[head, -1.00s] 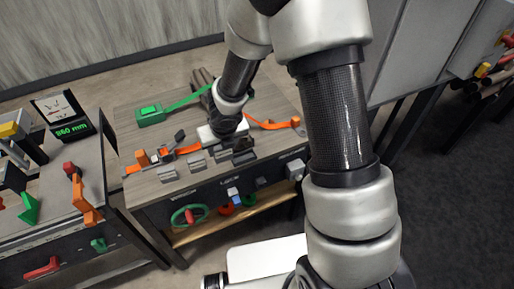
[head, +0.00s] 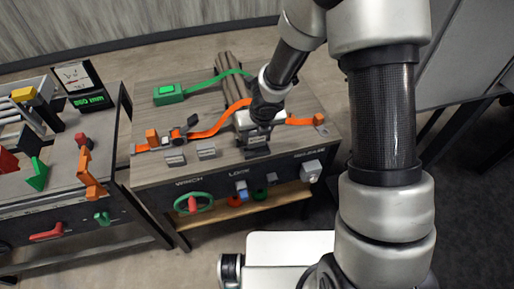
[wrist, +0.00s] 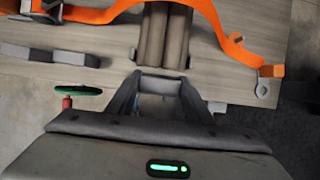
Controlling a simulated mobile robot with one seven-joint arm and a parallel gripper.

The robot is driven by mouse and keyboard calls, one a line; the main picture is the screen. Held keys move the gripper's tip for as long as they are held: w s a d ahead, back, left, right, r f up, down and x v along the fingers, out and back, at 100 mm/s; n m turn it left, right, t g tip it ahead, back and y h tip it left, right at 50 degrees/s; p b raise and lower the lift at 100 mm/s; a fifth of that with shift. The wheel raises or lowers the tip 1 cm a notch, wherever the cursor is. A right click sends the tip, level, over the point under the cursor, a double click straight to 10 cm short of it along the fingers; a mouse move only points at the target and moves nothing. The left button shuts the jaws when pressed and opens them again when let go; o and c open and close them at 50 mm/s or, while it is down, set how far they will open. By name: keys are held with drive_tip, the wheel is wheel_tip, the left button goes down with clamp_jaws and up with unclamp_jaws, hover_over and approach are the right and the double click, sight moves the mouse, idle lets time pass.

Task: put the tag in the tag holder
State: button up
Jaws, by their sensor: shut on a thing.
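My gripper (head: 256,143) is over the front right of the wooden-topped bench. It is shut on a small grey piece, which spans between the two fingers in the wrist view (wrist: 160,86). This may be the tag; no marking on it shows. In the head view the gripper mostly hides it. Two similar grey blocks, a left one (head: 175,159) and a right one (head: 206,150), sit on the bench's front edge, left of my gripper. I cannot tell for certain which thing is the tag holder.
An orange strap (head: 211,127) crosses the bench behind the blocks. Brown bars (wrist: 165,38) lie beyond my gripper. A green box (head: 168,94) sits at the back left.

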sight(257, 141)
drive_tip(key=shift+f+b, duration=1.5)
drive_tip(key=shift+f, duration=0.5)
drive_tip(key=shift+f, duration=0.1)
drive_tip(key=shift+f+b, duration=0.2)
drive_tip(key=shift+b, duration=0.1)
drive_tip(key=o, duration=1)
drive_tip(key=shift+r, duration=0.15)
